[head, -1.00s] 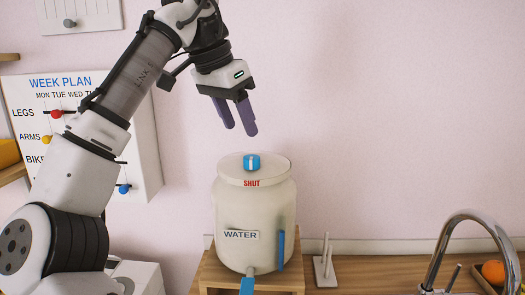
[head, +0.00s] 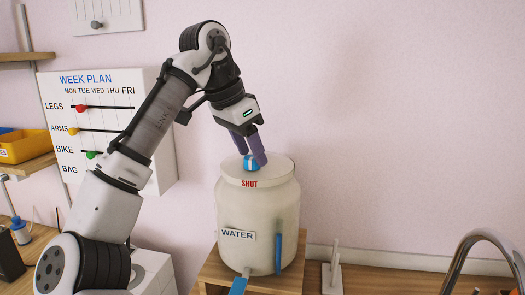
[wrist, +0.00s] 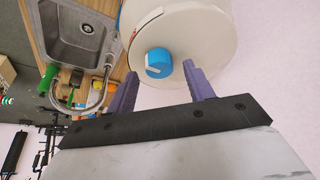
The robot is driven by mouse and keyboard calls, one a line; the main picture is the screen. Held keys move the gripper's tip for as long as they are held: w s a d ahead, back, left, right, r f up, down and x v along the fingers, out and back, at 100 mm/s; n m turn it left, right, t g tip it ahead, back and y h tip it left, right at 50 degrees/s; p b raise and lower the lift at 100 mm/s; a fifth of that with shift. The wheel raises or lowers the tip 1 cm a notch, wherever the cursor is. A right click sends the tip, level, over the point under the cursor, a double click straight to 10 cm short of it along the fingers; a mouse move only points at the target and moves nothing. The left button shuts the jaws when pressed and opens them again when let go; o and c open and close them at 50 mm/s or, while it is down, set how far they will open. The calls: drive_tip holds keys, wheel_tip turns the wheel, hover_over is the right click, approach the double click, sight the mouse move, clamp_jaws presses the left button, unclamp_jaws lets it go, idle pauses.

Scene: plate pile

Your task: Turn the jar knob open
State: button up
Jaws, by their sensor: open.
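The jar (head: 257,210) is a large cream container labelled WATER, standing on a wooden stand. Its round lid (head: 278,172) bears the red word SHUT at the front. The blue knob (head: 251,164) with a white mark sits on top of the lid; in the wrist view the knob (wrist: 158,63) shows as a blue cylinder with a white pointer line. My gripper (head: 252,160) is open, with its purple fingers pointing down close over the knob. In the wrist view the gripper (wrist: 162,85) has a finger to each side of the knob, with gaps; I see no contact.
A week plan board (head: 110,130) with coloured sliders hangs on the wall behind my arm. A chrome tap (head: 480,240) stands at the right, and a white upright holder (head: 332,272) is beside the stand. The wall side right of the jar is clear.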

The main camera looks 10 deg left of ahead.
drive_tip(key=shift+w+d+f, duration=0.1)
drive_tip(key=shift+f, duration=0.3)
drive_tip(key=shift+c, duration=0.2)
drive_tip(key=c, duration=0.9)
